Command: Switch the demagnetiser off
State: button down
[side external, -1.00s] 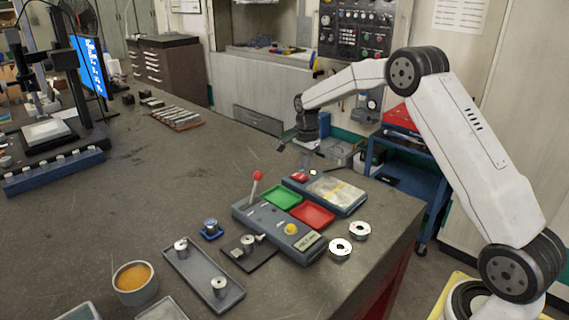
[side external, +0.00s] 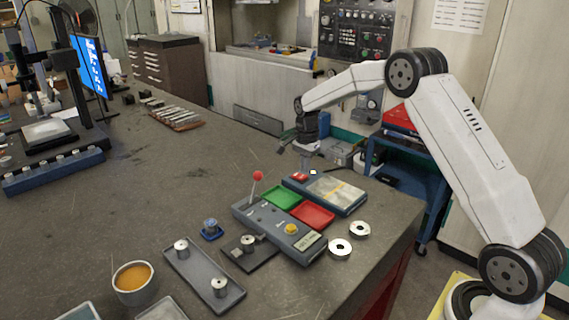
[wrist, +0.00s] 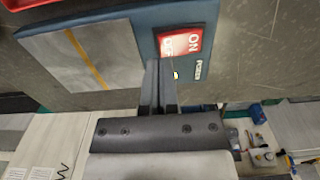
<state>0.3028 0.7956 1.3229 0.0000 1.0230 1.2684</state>
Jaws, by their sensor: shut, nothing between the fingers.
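The demagnetiser (side external: 349,208) is a blue-grey box with a pale plate crossed by a yellow line. Its red rocker switch (side external: 299,177) is at the far left end, with a small lit yellowish lamp beside it. In the wrist view the switch (wrist: 182,40) reads ON and OFF, beside the word POWER; the OFF end is nearer my fingers. My gripper (wrist: 158,64) is shut and empty, its fingertips at the OFF end of the switch. I cannot tell whether they touch it. In the side view my gripper (side external: 306,169) points down over the switch.
A grey control box (side external: 268,238) with a red-knobbed lever, green and red trays and a yellow button stands alongside. Two metal rings (side external: 340,249) lie at its right. A long tray (side external: 200,272) with metal parts and an orange-filled bowl (side external: 133,283) are in front.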

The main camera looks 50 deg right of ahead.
jog(key=shift+f, duration=1.15)
dwell(1.0)
jog(key=shift+r, duration=3.55)
jog(key=s+a+f+n+t, duration=0.1)
jog(key=s+a+n, duration=0.4)
jog(key=s, duration=0.3)
jog(key=s+a+f+n, duration=0.2)
jog(key=s+a+n, duration=0.4)
jog(key=s+n, duration=0.1)
jog(key=s+a+f+n+t, duration=0.1)
jog(key=s+a+n, duration=0.4)
jog(key=s, duration=0.4)
jog(key=shift+s+a+f+n+t, duration=0.3)
jog(key=shift+s+n, duration=0.1)
jog(key=shift+n, duration=0.1)
